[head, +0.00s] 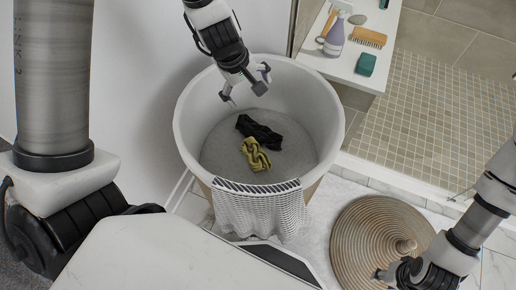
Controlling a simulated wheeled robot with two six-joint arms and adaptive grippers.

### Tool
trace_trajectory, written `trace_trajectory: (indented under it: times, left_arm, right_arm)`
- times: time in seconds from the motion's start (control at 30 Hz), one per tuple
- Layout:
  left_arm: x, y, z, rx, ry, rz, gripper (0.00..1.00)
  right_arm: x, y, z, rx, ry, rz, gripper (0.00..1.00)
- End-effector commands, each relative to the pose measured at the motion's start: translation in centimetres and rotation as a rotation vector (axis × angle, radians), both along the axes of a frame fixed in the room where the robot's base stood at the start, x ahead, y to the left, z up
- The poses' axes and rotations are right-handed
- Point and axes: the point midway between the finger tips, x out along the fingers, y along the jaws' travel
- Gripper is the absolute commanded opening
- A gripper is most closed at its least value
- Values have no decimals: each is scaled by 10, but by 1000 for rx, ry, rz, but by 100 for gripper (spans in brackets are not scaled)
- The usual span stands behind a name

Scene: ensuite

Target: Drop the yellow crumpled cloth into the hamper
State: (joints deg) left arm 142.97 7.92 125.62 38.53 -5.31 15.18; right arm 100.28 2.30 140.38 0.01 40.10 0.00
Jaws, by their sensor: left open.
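The yellow crumpled cloth (250,149) lies on the floor of the round white hamper (187,118), against a black crumpled cloth (262,136). My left gripper (247,88) is open and empty over the far part of the hamper's mouth, above and apart from both cloths. My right gripper (382,273) is at the lower right, by the near edge of a round woven lid (362,225). Its fingers are small and partly hidden, so I cannot tell if they are open.
A white mesh cloth (262,212) hangs over the hamper's near rim. A white bench (350,68) at the upper right holds a purple spray bottle (334,38), a brush (369,37) and a teal block (366,64). A wall stands left of the hamper.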

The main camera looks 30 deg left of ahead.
Motion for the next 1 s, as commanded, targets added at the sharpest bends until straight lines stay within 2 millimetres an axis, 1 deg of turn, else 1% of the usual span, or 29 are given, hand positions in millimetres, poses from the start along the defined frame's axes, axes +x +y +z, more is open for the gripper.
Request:
trace_trajectory:
  times: [0.27,0.33,0.53,0.67,1.0]
  left_arm:
    - [-5,3,23,0,-3,-2,98]
    - [-7,5,35,-2,-7,-2,98]
    - [-15,9,63,-1,-4,-1,98]
    - [-17,11,70,1,-1,2,98]
    - [-17,11,70,2,0,2,98]
  right_arm:
    - [0,0,0,0,0,0,40]
    - [0,0,0,0,0,0,40]
    - [0,0,0,0,0,0,40]
    - [0,0,0,0,0,0,40]
    - [0,0,0,0,0,0,40]
